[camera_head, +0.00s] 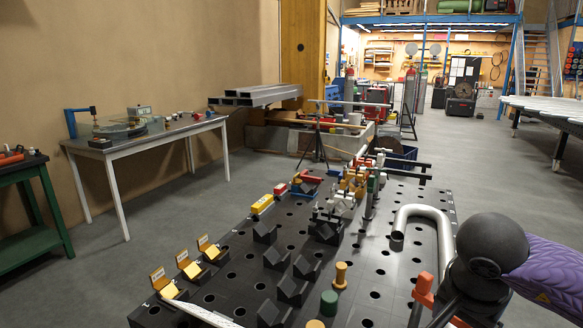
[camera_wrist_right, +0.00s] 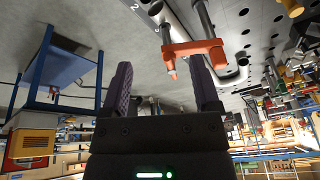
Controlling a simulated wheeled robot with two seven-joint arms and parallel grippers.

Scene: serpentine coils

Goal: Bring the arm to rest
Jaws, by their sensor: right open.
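My right arm (camera_head: 492,255) comes in from the right edge of the head view, with a black rounded joint and a purple padded sleeve. It is over the right side of the black perforated table (camera_head: 385,262). My right gripper (camera_wrist_right: 160,85) shows in the right wrist view, with its two dark fingers wide apart and nothing between them. An orange clamp (camera_wrist_right: 195,48) appears beyond the fingertips; I cannot tell the exact gap. A silver bent pipe (camera_head: 441,235) lies on the table just left of the arm. My left gripper is not in view.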

